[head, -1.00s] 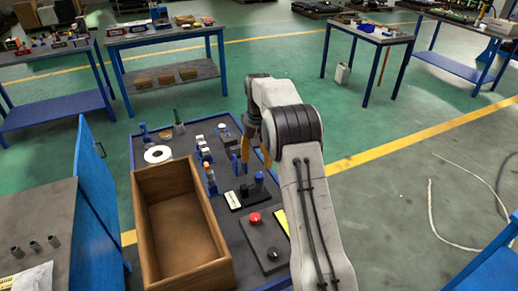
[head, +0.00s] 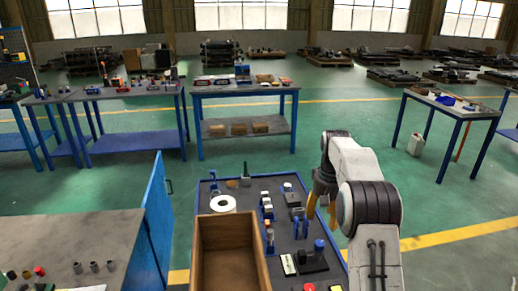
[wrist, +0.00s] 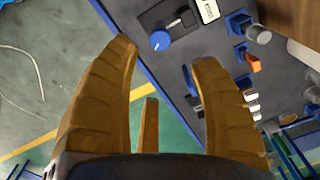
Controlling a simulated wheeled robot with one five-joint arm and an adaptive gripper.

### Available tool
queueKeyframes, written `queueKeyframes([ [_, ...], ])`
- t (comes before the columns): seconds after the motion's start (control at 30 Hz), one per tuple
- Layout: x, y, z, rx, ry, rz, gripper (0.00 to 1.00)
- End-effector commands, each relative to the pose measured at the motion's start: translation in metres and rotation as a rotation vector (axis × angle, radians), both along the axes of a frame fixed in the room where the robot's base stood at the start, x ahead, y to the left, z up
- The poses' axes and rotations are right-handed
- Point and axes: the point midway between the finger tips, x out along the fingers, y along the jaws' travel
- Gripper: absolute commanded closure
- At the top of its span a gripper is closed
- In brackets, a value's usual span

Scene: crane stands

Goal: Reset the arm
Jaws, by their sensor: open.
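My gripper (head: 322,203) hangs at the end of my raised arm, above the right edge of the blue-edged work table (head: 205,189). In the wrist view its orange fingers (wrist: 166,75) are spread apart with nothing between them. Below the fingers the wrist view shows the dark tabletop, its blue edge and the green floor. On the table stand a blue-knobbed device (wrist: 160,40), also in the head view (head: 319,246), and several small blue and white fixtures (head: 267,208).
An open wooden box (head: 230,255) stands on the table's left part, with a white ring (head: 223,203) behind it. A blue panel (head: 158,222) and a grey bench (head: 70,245) are at the left. Other tables (head: 245,88) stand farther back, with open green floor between.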

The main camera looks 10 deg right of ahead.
Motion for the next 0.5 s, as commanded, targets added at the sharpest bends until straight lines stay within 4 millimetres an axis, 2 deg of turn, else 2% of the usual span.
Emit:
queueKeyframes([
  [0.07, 0.001, 0.0, 0.0, -0.002, -0.006, 0.005, 0.43],
  [0.17, 0.017, -0.004, 0.0, -0.016, -0.07, 0.014, 0.43],
  [0.23, 0.018, -0.004, -0.013, -0.018, -0.079, 0.022, 0.43],
  [0.37, -0.002, 0.0, -0.049, -0.004, -0.021, 0.029, 0.43],
  [0.4, -0.011, 0.003, -0.061, 0.002, 0.006, 0.031, 0.43],
  [0.5, -0.037, 0.008, -0.08, 0.014, 0.056, 0.036, 0.43],
])
